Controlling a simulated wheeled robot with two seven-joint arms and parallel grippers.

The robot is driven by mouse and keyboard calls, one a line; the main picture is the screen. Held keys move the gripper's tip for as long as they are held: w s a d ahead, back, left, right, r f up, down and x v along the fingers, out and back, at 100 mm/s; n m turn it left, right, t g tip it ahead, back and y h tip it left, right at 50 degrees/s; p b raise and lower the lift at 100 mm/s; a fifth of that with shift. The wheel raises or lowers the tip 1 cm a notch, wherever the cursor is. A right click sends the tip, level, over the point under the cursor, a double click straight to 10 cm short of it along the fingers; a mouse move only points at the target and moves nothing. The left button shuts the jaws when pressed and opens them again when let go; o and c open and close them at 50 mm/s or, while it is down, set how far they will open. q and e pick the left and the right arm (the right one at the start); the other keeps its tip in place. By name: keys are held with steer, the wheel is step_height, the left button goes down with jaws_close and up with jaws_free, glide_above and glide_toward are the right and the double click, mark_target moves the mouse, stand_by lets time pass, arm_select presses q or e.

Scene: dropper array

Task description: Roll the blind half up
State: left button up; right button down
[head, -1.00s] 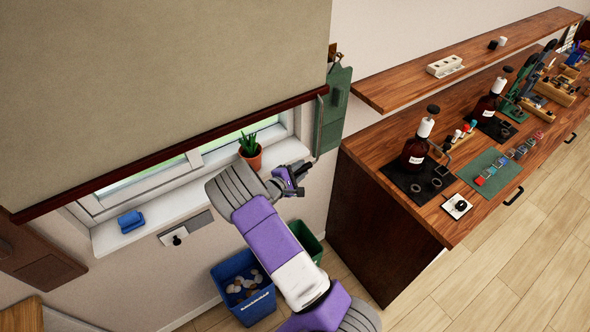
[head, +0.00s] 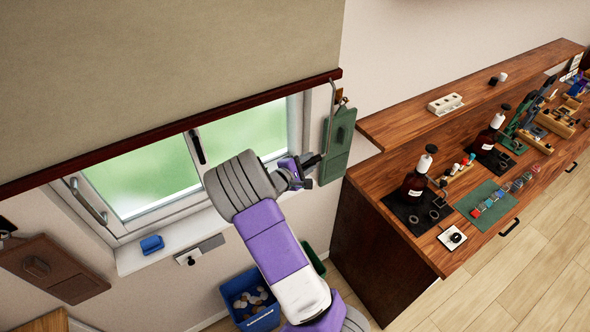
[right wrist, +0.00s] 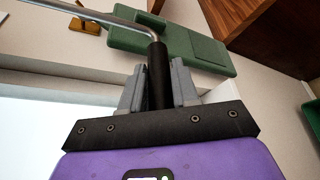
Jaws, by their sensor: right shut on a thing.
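The beige blind (head: 170,75) hangs over the upper part of the window, with its dark red bottom bar (head: 180,127) slightly tilted in the picture. Window glass shows below the bar. A thin grey crank rod (head: 331,112) hangs at the blind's right end. My right gripper (head: 312,170) is at the rod's lower end, in front of the green wall box. In the right wrist view, its grey fingers are shut on the black crank handle (right wrist: 159,75), below a bend in the grey rod. My left gripper is not in view.
A green wall box (head: 338,140) is close behind the crank. A blue object (head: 152,244) sits on the sill (head: 180,248). Blue and green bins stand below. The wooden workbench (head: 380,230) with bottles and tools is at right, under a shelf (head: 450,115).

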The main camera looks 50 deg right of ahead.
steer(key=shift+r, duration=0.6)
steer(key=c, duration=0.9)
jaws_free()
steer(key=v, duration=0.7)
steer(key=shift+a, duration=0.3)
steer(key=shift+s, duration=0.1)
